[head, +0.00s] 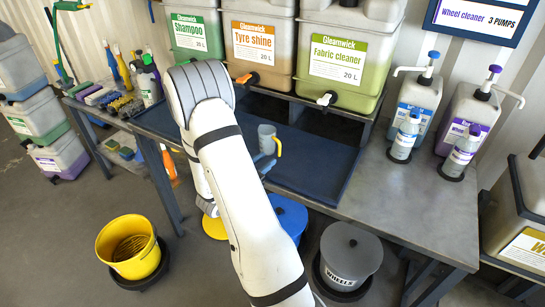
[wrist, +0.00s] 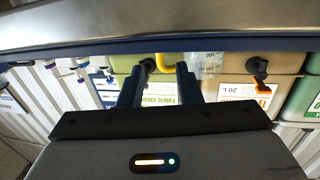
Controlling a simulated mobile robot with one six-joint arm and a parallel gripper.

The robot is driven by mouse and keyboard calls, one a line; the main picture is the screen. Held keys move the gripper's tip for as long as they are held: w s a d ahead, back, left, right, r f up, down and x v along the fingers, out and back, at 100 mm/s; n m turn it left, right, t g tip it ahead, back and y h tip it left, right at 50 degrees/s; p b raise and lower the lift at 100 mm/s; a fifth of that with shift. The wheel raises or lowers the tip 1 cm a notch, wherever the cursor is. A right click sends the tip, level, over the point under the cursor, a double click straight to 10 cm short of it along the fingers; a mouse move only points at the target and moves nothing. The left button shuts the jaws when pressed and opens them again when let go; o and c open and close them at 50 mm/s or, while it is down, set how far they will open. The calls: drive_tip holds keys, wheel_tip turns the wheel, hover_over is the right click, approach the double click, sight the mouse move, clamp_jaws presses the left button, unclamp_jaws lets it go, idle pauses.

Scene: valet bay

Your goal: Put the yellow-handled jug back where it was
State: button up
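The grey jug (head: 266,139) stands on the dark blue mat of the bench, below the large containers. Its yellow handle (head: 278,147) faces right in the head view. In the wrist view, which is upside down, the yellow handle (wrist: 163,64) shows between and beyond my fingertips, and the clear jug body (wrist: 206,64) with markings is to the right. My gripper (wrist: 160,75) has its two dark fingers apart with nothing held between them. In the head view my arm hides most of my gripper (head: 264,166), which is just below the jug; contact cannot be told.
Shampoo (head: 196,35), tyre shine (head: 260,45) and fabric cleaner (head: 345,55) containers with taps stand behind the jug. Pump bottles (head: 415,100) stand at the right. The blue mat (head: 320,165) is clear right of the jug. Buckets (head: 133,248) are on the floor.

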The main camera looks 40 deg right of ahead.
drive_tip(key=v, duration=0.7)
drive_tip(key=w+a+r+n+t+y, duration=0.4)
drive_tip(key=w+a+t+y, duration=0.2)
drive_tip(key=w+a+y, duration=0.3)
drive_tip(key=s+a+r+n+y, duration=0.4)
drive_tip(key=a+r+n+y, duration=0.1)
drive_tip(key=a+y, duration=0.35)
drive_tip(key=s+r+n+g, duration=0.2)
drive_tip(key=s+n+g, duration=0.1)
drive_tip(key=s, duration=0.8)
drive_tip(key=s+a+r+n+g, duration=0.1)
drive_tip(key=s+n+g, duration=0.3)
drive_tip(key=s, duration=0.7)
drive_tip(key=shift+a+r+b, duration=0.2)
drive_tip(key=shift+r+b, duration=0.25)
drive_tip(key=shift+s, duration=0.15)
